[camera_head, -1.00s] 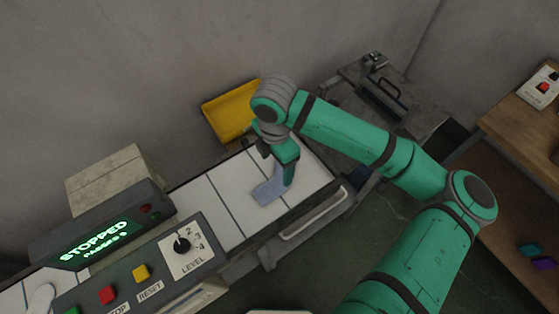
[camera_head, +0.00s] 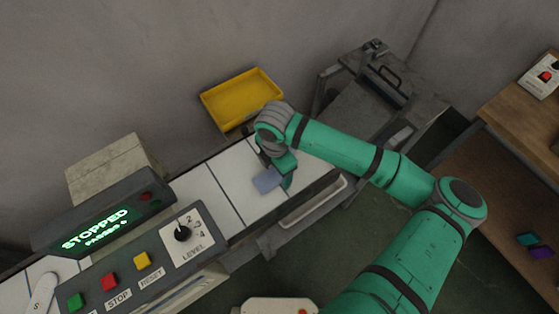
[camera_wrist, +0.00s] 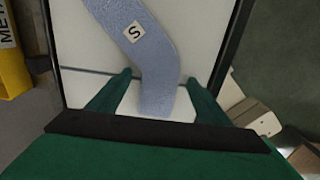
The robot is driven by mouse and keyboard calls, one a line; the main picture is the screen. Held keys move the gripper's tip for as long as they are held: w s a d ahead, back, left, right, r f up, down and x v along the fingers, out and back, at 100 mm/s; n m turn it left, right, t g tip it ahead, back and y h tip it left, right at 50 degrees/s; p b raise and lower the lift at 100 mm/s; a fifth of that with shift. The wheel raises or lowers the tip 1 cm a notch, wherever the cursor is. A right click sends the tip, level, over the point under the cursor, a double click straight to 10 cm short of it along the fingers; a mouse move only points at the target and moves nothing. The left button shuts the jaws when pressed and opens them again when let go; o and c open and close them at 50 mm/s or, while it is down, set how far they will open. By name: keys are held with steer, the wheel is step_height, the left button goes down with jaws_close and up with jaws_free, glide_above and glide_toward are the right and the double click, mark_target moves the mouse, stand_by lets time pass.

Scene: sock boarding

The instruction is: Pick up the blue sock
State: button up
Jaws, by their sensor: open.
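The blue sock (camera_head: 266,181) lies on the white slatted conveyor (camera_head: 226,187). In the wrist view the sock (camera_wrist: 150,60) is pale blue and bent, with a white tag marked "S". My gripper (camera_head: 285,183) is low over the conveyor at the sock. In the wrist view my gripper (camera_wrist: 160,82) is open, with one green finger on each side of the sock's near end. The sock lies between the fingers, with gaps showing on both sides. In the head view my gripper and wrist hide part of the sock.
A yellow bin (camera_head: 243,98) stands behind the conveyor. A control panel (camera_head: 130,262) with a lit "STOPPED" display (camera_head: 95,229) is at the left. A grey cart (camera_head: 385,95) stands behind my arm. A wooden shelf (camera_head: 510,130) is at the right.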

steer(key=shift+c, duration=0.5)
steer(key=c, duration=1)
steer(key=shift+a+r, duration=0.1)
